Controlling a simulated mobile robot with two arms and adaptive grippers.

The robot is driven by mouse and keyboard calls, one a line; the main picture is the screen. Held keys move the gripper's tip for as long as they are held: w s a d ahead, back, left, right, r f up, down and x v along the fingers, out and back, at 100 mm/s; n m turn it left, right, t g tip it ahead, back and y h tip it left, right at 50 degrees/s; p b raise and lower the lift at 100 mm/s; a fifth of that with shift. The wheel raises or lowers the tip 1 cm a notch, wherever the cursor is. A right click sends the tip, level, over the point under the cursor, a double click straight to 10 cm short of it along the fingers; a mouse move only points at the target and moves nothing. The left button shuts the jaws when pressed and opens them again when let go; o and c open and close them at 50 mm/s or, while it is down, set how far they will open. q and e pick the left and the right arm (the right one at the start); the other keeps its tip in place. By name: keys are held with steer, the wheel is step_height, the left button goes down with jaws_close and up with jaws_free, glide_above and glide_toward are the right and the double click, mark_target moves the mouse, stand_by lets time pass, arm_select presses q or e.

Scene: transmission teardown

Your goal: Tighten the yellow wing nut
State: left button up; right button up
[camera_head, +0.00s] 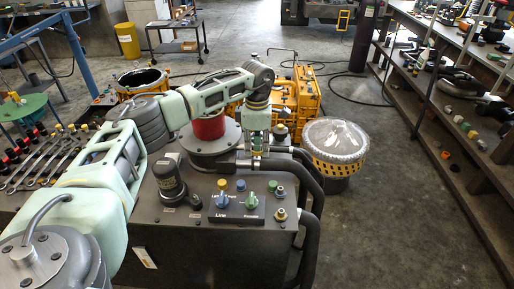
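My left arm reaches in from the left and bends down over a dark machine top (190,226). My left gripper (257,160) points down at the back edge of the control panel, above and behind the knobs. Its fingers are too small to tell open from shut. A small yellow piece (222,184) stands on the panel, left of and apart from the gripper; it may be the yellow wing nut, but its wings cannot be made out. A blue one (222,201) and a green one (251,201) stand in front of it. My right gripper is not in view.
A black cylinder (169,181) stands on the panel's left, and dark hoses (314,200) curve down its right side. A red cylinder (209,128) stands behind. Wrenches (50,160) lie at left. A yellow-rimmed drum (335,140) and cluttered shelves (460,140) are right, with bare floor between.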

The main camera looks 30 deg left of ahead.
arm_select(q)
steer(key=o, duration=0.4)
step_height(320, 180, up, 12)
stand_by(0.6)
stand_by(0.4)
